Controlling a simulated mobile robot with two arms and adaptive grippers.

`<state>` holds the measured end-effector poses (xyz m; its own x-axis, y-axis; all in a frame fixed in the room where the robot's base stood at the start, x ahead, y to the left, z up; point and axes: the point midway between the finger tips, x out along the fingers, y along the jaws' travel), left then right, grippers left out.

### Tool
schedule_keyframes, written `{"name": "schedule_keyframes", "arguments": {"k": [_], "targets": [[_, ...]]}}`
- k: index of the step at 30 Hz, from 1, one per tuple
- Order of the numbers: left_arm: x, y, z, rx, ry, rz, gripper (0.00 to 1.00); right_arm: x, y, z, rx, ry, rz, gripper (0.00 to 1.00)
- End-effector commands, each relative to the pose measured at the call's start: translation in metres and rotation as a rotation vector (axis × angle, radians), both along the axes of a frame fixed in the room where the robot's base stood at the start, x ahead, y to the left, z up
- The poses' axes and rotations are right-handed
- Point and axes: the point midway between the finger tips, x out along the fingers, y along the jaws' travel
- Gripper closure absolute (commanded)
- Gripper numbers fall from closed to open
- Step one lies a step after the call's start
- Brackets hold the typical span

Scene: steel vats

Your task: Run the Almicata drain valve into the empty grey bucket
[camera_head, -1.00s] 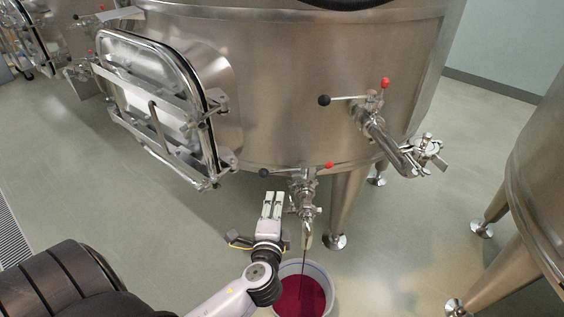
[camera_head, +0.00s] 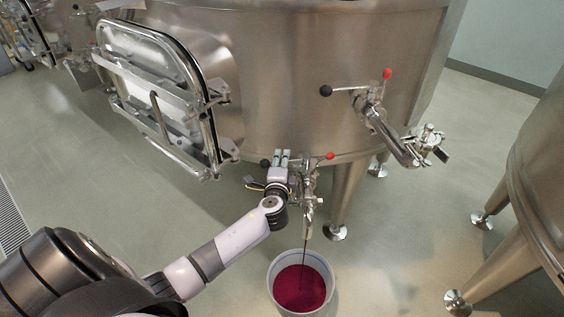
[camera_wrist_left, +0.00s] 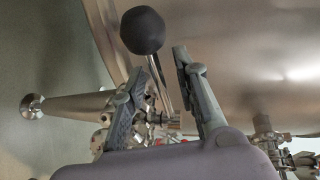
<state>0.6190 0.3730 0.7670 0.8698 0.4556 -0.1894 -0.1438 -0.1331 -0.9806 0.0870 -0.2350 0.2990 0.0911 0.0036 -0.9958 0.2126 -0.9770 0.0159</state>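The drain valve (camera_head: 308,185) hangs low on the steel vat (camera_head: 300,90), with a handle that has a black knob (camera_head: 265,163) on the left and a red tip (camera_head: 330,156) on the right. A thin dark red stream falls from its spout into the bucket (camera_head: 331,272), which holds a pool of red liquid (camera_head: 300,289). My left gripper (camera_head: 283,156) is by the handle, just right of the black knob. In the left wrist view its fingers (camera_wrist_left: 165,55) are apart, with the knob (camera_wrist_left: 142,30) beyond their tips and the handle rod between them. My right gripper is out of view.
A second, higher valve (camera_head: 370,105) with a black knob and a red tip sticks out to the right. Another vat (camera_head: 540,180) is at the right edge.

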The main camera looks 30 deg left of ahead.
Motion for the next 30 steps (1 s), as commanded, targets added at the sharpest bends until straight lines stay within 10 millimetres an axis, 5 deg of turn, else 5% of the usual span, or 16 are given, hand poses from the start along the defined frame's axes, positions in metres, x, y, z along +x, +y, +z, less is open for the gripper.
{"name": "schedule_keyframes", "arguments": {"k": [8, 20, 30], "targets": [[0.0005, 0.0002, -0.0003, 0.0, 0.0, 0.0, 0.73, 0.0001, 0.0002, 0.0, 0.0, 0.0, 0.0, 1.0], [0.0003, 0.0002, -0.0004, 0.0, 0.0, 0.0, 1.0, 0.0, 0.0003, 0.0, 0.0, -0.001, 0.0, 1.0], [0.0, 0.0, -0.0009, 0.0, 0.001, 0.0, 1.0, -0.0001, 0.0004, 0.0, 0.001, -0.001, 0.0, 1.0]]}}
